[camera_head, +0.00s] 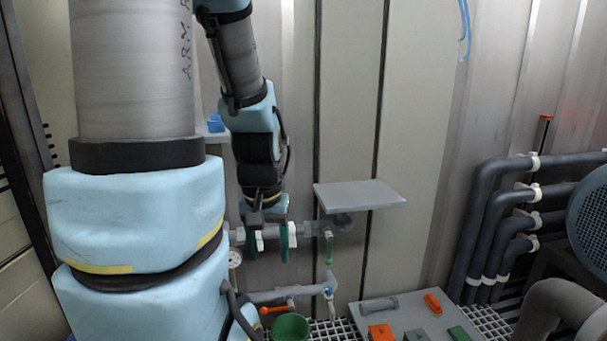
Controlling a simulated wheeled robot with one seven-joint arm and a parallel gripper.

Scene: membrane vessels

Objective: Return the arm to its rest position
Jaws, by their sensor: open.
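My arm fills the left of the head view, with its grey and light-blue links coming down to my gripper (268,246).
A grey shelf (360,194) juts out to the right of my gripper. Below are a green bucket (290,328), an orange-handled valve (274,310) and a grey board (405,318) with orange, grey and green pieces. Thick dark pipes (485,215) stand at the right.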

